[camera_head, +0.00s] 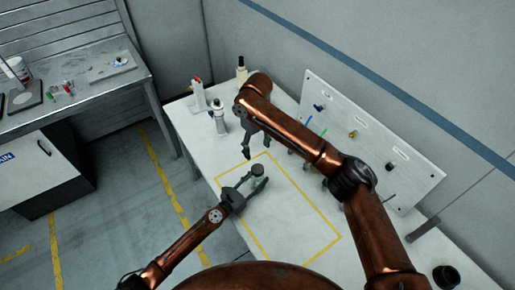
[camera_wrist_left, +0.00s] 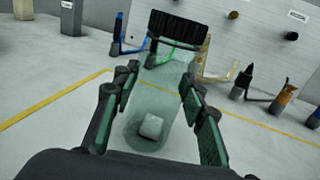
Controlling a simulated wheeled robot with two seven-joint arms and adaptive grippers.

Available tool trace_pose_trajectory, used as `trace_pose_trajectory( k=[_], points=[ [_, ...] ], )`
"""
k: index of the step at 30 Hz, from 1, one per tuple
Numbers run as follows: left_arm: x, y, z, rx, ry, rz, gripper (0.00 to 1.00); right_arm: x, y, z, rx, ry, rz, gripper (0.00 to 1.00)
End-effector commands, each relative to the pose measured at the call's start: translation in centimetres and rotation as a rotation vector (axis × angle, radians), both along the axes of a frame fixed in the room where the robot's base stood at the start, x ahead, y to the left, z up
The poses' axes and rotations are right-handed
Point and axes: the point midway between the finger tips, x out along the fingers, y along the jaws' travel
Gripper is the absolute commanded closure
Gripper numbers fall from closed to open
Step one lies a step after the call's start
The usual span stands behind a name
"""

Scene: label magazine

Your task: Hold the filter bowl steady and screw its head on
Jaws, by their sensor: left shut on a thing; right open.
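The filter bowl (camera_wrist_left: 153,105) is a clear cylinder between my left fingers in the left wrist view, with a pale block visible inside. My left gripper (camera_wrist_left: 160,82) is shut on it. A black ribbed head (camera_wrist_left: 178,29) shows at the bowl's upper end. I cannot tell whether it is seated or threaded. In the head view the left gripper (camera_head: 257,181) holds the small bowl with its dark top (camera_head: 257,170) over the marked area of the table. My right gripper (camera_head: 248,150) is open and empty, a little behind and above the bowl.
A yellow outline (camera_head: 325,250) marks the white table. Bottles (camera_head: 218,115) stand at its back left. A white board (camera_head: 375,140) with coloured pegs stands along the back right. A grey bench (camera_head: 90,95) is at the far left. The front of the outlined area is clear.

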Motion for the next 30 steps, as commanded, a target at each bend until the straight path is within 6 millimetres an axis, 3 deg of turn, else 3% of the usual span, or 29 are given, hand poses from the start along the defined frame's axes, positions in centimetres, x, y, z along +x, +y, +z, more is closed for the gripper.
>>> trace_pose_trajectory(
  k=[9, 20, 30],
  points=[
    [0.0, 0.0, 0.0, -0.001, -0.001, 0.000, 0.41, 0.0, 0.0, 0.0, 0.000, 0.000, 0.000, 0.43],
    [-0.4, 0.4, -0.1, 0.001, 0.001, 0.001, 0.41, 0.0, 0.0, 0.0, 0.000, 0.000, 0.000, 0.43],
    [-4.9, 4.4, -0.2, -0.002, 0.004, 0.004, 0.41, 0.0, 0.0, 0.0, 0.000, 0.000, 0.000, 0.43]
  ],
)
